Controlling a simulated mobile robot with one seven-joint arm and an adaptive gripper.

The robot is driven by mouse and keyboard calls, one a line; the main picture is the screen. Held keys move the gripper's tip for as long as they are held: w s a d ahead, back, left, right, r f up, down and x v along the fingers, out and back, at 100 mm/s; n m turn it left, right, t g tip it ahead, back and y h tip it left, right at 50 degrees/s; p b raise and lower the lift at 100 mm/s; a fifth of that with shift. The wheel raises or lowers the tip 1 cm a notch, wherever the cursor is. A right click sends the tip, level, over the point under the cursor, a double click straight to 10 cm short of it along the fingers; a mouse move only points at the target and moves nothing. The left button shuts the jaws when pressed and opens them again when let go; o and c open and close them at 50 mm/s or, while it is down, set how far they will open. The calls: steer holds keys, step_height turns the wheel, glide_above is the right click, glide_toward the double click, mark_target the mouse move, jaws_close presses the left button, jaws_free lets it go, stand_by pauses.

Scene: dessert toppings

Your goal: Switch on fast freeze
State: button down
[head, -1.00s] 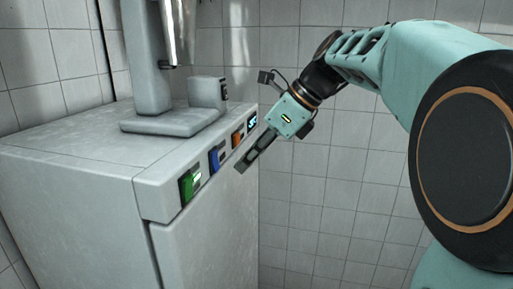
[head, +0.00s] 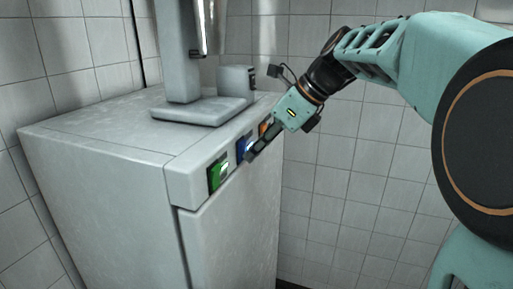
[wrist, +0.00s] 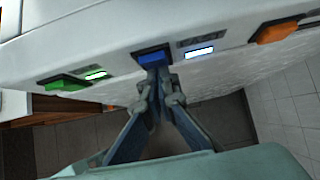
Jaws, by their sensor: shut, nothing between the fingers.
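A white freezer cabinet (head: 95,140) carries a row of coloured switches along its front top edge. The green switch (head: 216,176) has a lit lamp beside it; it also shows in the wrist view (wrist: 65,83). The blue switch (head: 241,150) sits in the middle of the wrist view (wrist: 153,57), with a bright lit lamp (wrist: 199,52) at its right. An orange switch (wrist: 277,31) is further right.
A grey stand (head: 195,110) with a metal part stands on the cabinet top, with a small grey box (head: 236,78) behind it. Tiled walls (head: 350,190) close in behind. The space right of the cabinet is open.

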steer(key=shift+r+p, duration=0.85)
steer(key=shift+p, duration=0.2)
steer(key=shift+d, duration=0.1)
